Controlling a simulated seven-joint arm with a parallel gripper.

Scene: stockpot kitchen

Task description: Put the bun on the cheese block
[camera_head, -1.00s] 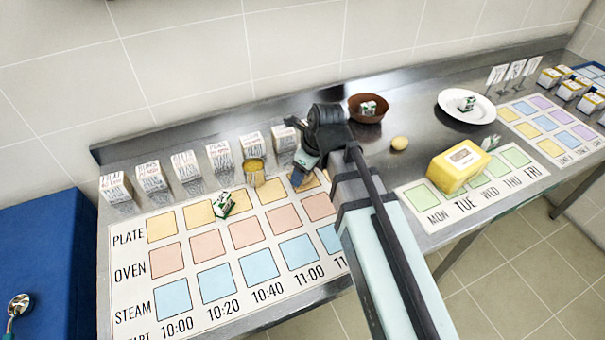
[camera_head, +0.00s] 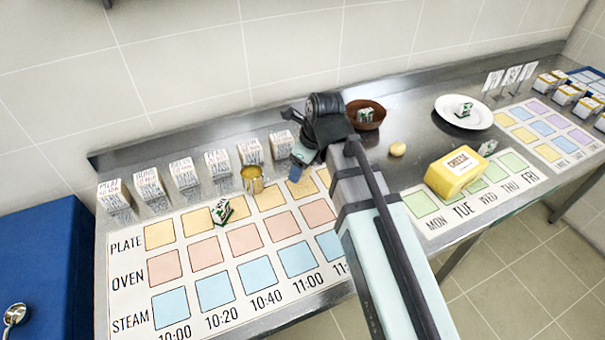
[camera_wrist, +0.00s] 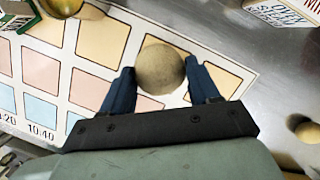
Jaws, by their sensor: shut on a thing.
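The cheese block (camera_head: 453,174) is a big yellow block with a white label. It sits on the weekday mat right of my arm in the head view. My gripper (camera_head: 298,172) is over the back row of the time mat, left of the block. In the wrist view my gripper (camera_wrist: 160,82) has its dark blue fingers on either side of a round tan thing that looks like the bun (camera_wrist: 160,66). It is shut on it. The head view does not show the bun clearly. Another small tan round thing (camera_head: 397,150) lies on the bare counter; it also shows in the wrist view (camera_wrist: 304,128).
A gold tin (camera_head: 251,180) stands close left of my gripper. Several labelled boxes (camera_head: 218,163) line the back. A small green-white carton (camera_head: 222,211) lies on the time mat. A brown bowl (camera_head: 374,122) and a white plate (camera_head: 482,116) each hold a carton.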

